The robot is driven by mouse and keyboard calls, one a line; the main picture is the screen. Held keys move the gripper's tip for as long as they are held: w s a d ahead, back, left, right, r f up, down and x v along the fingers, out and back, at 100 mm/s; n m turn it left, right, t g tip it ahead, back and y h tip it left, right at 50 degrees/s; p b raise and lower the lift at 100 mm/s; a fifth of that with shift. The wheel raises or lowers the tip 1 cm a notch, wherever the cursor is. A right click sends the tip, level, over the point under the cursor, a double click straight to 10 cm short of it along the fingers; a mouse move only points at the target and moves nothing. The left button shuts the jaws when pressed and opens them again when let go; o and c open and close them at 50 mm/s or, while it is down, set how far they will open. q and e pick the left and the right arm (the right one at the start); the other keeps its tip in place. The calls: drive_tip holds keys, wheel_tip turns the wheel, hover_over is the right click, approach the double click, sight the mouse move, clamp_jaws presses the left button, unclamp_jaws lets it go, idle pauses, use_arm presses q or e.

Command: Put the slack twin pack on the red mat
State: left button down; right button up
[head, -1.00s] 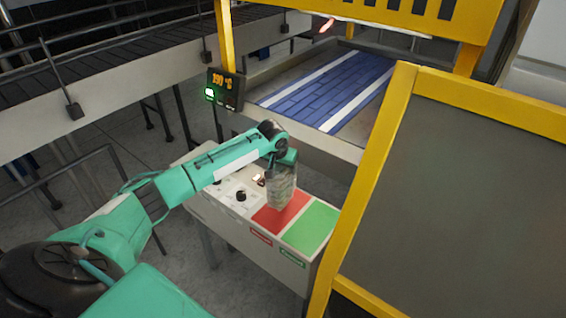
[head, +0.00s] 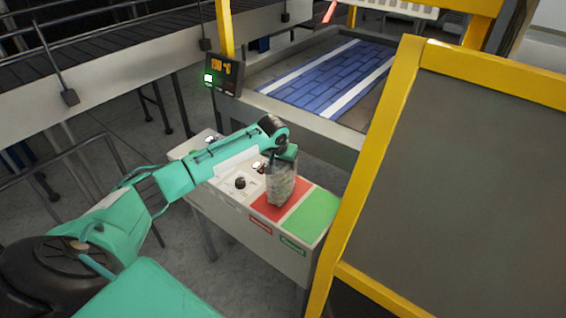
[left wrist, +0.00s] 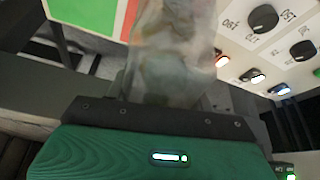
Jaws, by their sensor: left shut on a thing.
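The twin pack (head: 280,188) is a cloudy, clear-wrapped pack hanging upright below my left gripper (head: 283,158). The left gripper is shut on it; in the left wrist view the pack (left wrist: 172,60) fills the space beyond the jaws (left wrist: 165,112). In the head view the pack overlaps the left part of the red mat (head: 267,211); I cannot tell whether its bottom touches the mat. The red mat also shows as a thin strip in the left wrist view (left wrist: 130,20). My right gripper is not in view.
A green mat (head: 312,217) lies right of the red one on the white console. Knobs (head: 240,183) and lit switches sit left of the mats. A yellow-framed dark panel (head: 470,190) stands close on the right. Behind is a blue belt (head: 335,80) and a temperature display (head: 222,72).

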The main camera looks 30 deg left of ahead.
use_arm(q)
drive_tip(key=shift+f, duration=0.35)
drive_tip(key=c, duration=0.6)
unclamp_jaws()
drive_tip(key=shift+o, duration=0.6)
drive_tip(key=shift+f, duration=0.1)
drive_tip(key=shift+s+r+b, duration=0.25)
drive_tip(key=shift+r+b, duration=0.2)
drive_tip(key=shift+r, duration=0.1)
drive_tip(key=b+v, duration=0.3)
drive_tip(key=v, duration=0.8)
drive_tip(key=shift+s+d+r+b, duration=0.1)
drive_tip(key=shift+r+b, duration=0.1)
drive_tip(key=shift+b, duration=0.1)
drive_tip(key=shift+s+r, duration=0.25)
drive_tip(key=shift+r, duration=0.35)
